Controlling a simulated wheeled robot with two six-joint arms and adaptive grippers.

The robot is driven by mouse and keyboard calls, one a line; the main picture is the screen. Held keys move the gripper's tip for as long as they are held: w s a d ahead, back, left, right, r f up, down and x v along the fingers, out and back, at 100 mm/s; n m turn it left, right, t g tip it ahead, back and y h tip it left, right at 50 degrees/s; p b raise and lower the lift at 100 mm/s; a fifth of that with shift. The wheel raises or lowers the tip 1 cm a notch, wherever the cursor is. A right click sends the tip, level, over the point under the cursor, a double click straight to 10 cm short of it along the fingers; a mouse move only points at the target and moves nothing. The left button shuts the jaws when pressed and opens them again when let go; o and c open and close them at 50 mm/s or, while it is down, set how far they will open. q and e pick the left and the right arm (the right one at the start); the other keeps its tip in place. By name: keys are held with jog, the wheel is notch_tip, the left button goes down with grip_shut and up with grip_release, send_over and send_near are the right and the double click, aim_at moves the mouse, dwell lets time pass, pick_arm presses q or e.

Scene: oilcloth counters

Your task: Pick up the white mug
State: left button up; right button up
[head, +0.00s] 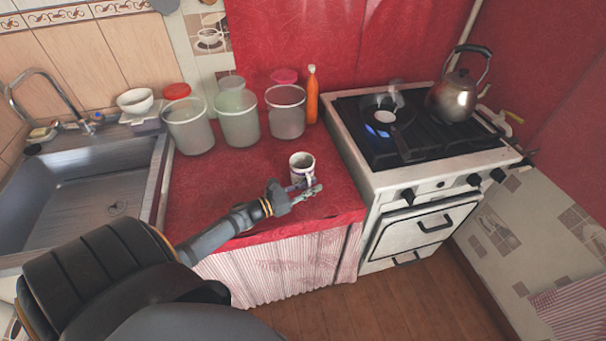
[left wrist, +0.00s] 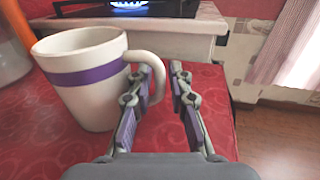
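The white mug (head: 301,161) stands upright on the red oilcloth counter, near its front right. In the left wrist view the mug (left wrist: 80,95) is at the left, with a purple band and its handle (left wrist: 146,57) pointing right. My left gripper (head: 305,190) is low beside the mug on its near side. In the left wrist view my left gripper (left wrist: 166,70) has its two fingers apart with a gap between them. The left finger overlaps the handle and hides part of it; I cannot tell whether they touch. My right gripper is not in view.
Several translucent containers (head: 237,118) and an orange bottle (head: 312,95) stand behind the mug. The stove (head: 415,180) at the right has a lit blue burner, a pan (head: 398,125) and a kettle (head: 453,98). A sink (head: 85,190) is at the left.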

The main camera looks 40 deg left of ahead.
pick_arm(q)
jog(key=shift+s, duration=0.1)
grip_shut()
jog(key=shift+r, duration=0.1)
dwell(0.4)
notch_tip(320, 180, up, 7)
jog(key=shift+f+p, duration=0.1)
jog(key=shift+p, duration=0.8)
jog(key=shift+r+p, duration=0.7)
jog(key=shift+r, duration=0.9)
